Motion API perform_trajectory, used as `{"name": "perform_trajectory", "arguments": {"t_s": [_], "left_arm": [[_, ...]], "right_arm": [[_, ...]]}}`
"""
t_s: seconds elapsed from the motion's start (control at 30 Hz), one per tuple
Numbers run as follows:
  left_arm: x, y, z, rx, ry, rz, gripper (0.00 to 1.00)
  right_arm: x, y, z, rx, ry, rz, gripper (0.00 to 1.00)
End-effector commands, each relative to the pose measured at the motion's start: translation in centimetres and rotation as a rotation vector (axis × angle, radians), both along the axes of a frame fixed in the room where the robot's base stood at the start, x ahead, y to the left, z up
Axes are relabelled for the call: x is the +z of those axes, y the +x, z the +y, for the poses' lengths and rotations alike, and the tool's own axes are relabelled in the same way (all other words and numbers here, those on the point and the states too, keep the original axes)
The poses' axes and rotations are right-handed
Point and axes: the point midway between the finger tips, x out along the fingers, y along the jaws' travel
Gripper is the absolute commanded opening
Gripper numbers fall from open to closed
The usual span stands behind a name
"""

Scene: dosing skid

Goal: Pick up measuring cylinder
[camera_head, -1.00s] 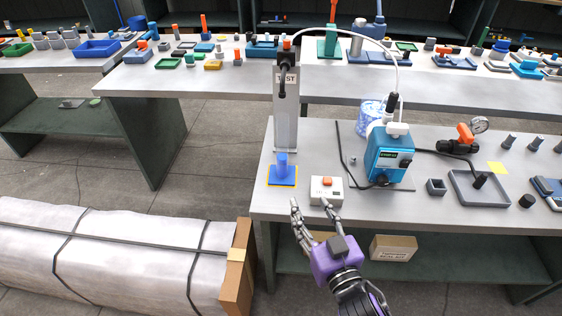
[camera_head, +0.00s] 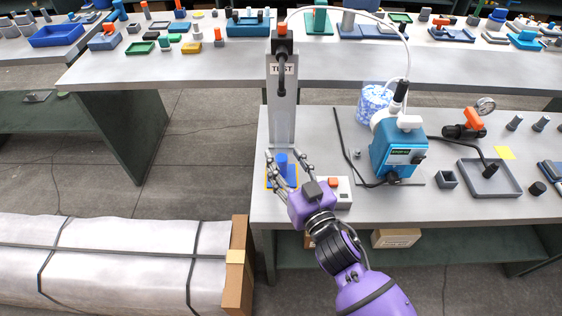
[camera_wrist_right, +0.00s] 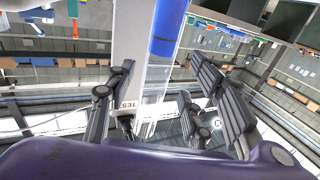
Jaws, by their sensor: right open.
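The measuring cylinder (camera_head: 282,161) stands on a blue square base near the left front of the near table, in front of the TEST post. In the head view its blue part shows between the fingers of my right gripper (camera_head: 287,158). In the right wrist view a clear tube with a blue part (camera_wrist_right: 168,28) runs between the open fingers of the gripper (camera_wrist_right: 168,100). The fingers are spread on both sides of it. I cannot tell whether either finger touches it. My wrist and palm hide part of the base. My left gripper is not in view.
The TEST post (camera_head: 282,110) rises just behind the cylinder. A white box with an orange button (camera_head: 340,192) is right of my gripper, partly hidden. A blue dosing pump (camera_head: 398,150) and a grey tray (camera_head: 489,188) stand farther right. A wrapped bundle (camera_head: 120,265) lies on the floor left.

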Motion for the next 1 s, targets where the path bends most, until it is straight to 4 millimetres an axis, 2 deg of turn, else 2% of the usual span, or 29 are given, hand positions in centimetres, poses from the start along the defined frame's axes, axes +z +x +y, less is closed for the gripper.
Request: {"name": "perform_trajectory", "arguments": {"t_s": [0.1, 0.2, 0.5, 0.87, 1.0], "left_arm": [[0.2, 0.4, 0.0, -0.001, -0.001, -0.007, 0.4], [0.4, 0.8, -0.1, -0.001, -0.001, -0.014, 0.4], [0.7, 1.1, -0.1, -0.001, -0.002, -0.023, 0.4], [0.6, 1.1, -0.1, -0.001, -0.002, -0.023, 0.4], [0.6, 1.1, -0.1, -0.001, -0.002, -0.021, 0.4]], "right_arm": [[-0.3, 2.0, 0.5, 0.001, 0.0, -0.002, 0.48], [-0.3, 3.0, 1.0, 0.001, -0.001, -0.003, 0.48], [-0.4, 3.4, 1.1, 0.0, 0.0, 0.0, 0.48], [-0.4, 3.4, 1.1, 0.0, 0.0, 0.0, 0.02], [-0.3, 3.4, 1.2, 0.001, 0.001, -0.002, 0.0]]}}
